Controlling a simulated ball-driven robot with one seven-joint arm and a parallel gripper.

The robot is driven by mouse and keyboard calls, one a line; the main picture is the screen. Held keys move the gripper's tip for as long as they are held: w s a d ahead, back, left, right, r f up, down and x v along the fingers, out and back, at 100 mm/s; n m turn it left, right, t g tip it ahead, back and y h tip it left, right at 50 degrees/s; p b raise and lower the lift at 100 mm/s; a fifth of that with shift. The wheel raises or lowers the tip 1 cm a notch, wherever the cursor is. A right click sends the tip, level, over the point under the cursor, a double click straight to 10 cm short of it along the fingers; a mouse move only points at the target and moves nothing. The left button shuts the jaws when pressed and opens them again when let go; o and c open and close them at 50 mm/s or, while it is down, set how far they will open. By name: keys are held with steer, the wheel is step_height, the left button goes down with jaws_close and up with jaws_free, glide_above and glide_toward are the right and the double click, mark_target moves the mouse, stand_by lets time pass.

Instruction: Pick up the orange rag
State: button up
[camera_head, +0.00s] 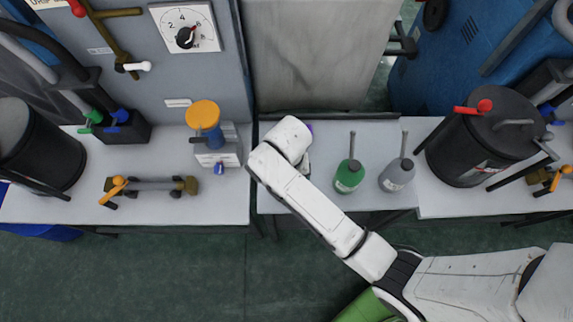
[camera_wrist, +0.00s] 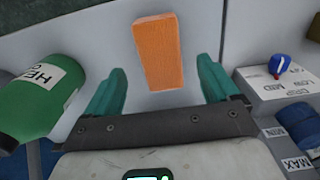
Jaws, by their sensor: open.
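The orange rag (camera_wrist: 159,52) shows in the wrist view as a flat-sided, upright-looking orange block shape on the pale tabletop. My gripper (camera_wrist: 163,86) is open, with its two teal fingers to the lower left and lower right of the rag. The rag lies beyond the fingertips, roughly centred between them, and nothing is held. Whether the fingers are at the rag's height cannot be told. In the head view my white arm reaches over the middle table and its end hides the rag and the gripper.
A green bottle (camera_head: 349,176) and a grey bottle (camera_head: 397,174) stand right of my arm. A pale box (camera_head: 217,157) with an orange-topped blue part is to the left. A dark drum (camera_head: 477,140) stands at the right. The middle table's front strip (camera_head: 272,202) is clear.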

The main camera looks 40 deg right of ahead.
steer(key=shift+w+d+f, duration=0.1)
steer(key=shift+w+f, duration=0.05)
steer(key=shift+f, duration=1.2)
steer(key=shift+w+d+f, duration=0.1)
steer(key=shift+f, duration=1.2)
steer(key=shift+c, duration=0.3)
steer(key=c, duration=1)
steer(key=shift+r, duration=0.1)
steer(key=shift+r, duration=0.55)
steer(key=s+d+r, duration=0.1)
steer(key=s+r, duration=0.7)
steer(key=s, duration=0.1)
steer(key=s+d+r, duration=0.1)
steer(key=s+r, duration=0.2)
steer(key=s, duration=0.1)
steer(key=shift+s+d+r, duration=0.35)
steer(key=shift+s+r, duration=0.05)
